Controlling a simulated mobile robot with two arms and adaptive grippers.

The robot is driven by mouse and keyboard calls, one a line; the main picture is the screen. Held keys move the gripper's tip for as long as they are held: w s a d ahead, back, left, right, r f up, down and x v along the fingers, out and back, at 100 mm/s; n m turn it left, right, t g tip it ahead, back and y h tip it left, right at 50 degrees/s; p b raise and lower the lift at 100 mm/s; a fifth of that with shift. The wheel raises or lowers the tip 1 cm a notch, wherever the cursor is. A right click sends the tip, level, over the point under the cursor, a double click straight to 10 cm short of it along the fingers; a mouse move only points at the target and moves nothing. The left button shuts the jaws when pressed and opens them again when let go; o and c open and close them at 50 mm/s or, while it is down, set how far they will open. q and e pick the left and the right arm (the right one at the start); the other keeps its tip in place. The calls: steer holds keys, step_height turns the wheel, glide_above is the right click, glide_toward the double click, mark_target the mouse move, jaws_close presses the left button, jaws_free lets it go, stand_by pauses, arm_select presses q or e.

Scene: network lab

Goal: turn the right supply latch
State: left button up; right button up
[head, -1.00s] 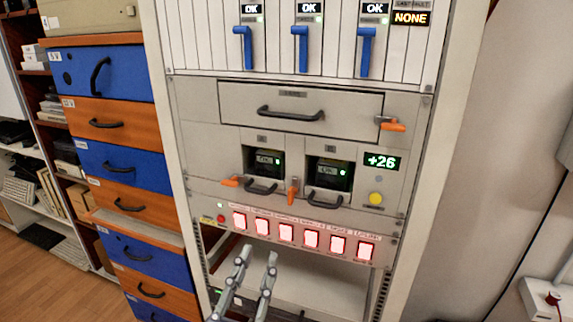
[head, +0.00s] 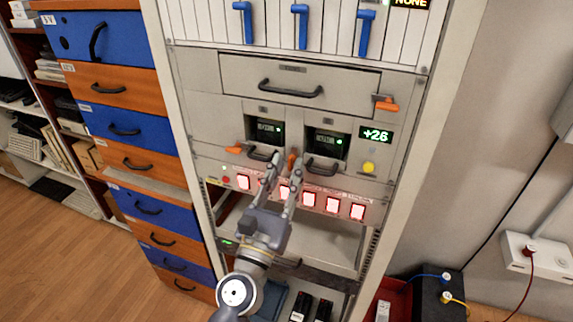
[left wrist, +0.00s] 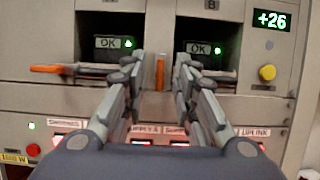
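The right supply latch (head: 292,160) is a small orange handle standing upright between the two supply bays; it also shows in the left wrist view (left wrist: 160,72). The left supply latch (head: 235,149) is orange and lies level, left of supply A; it also shows in the left wrist view (left wrist: 52,69). My left gripper (head: 286,165) is open in front of the panel. In the left wrist view its fingertips (left wrist: 159,66) stand on either side of the upright latch, with visible gaps. I cannot tell how deep they reach around it. My right gripper is not in view.
Black supply handles (head: 322,168) flank the latch closely. Lit red buttons (head: 308,199) run below the bays. A drawer with a black handle (head: 290,90) and another orange latch (head: 387,105) are above. A yellow knob (head: 369,167) sits at right.

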arm_select(q)
steer(key=shift+w, duration=0.15)
steer(key=shift+c, duration=0.3)
jaws_close()
steer(key=shift+r, duration=0.1)
